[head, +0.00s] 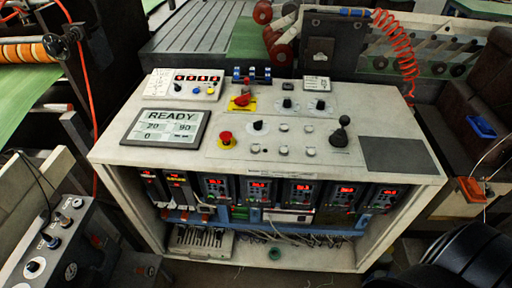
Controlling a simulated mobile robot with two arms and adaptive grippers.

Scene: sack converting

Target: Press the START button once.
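A control console (165,155) with a pale top stands in the middle of the head view. Its display (165,127) reads READY, with 20, 90 and 0 below. Several small pale round buttons (284,127) sit right of centre on the top. Their labels are too small to read, so I cannot tell which button is START. Neither of my grippers is in view.
A black lever (340,132) rises near a dark pad (393,155). Black knobs (259,126) and a raised box (185,85) with coloured buttons stand on the top. A coiled red hose (398,45) hangs behind right. A smaller panel (55,240) is at lower left.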

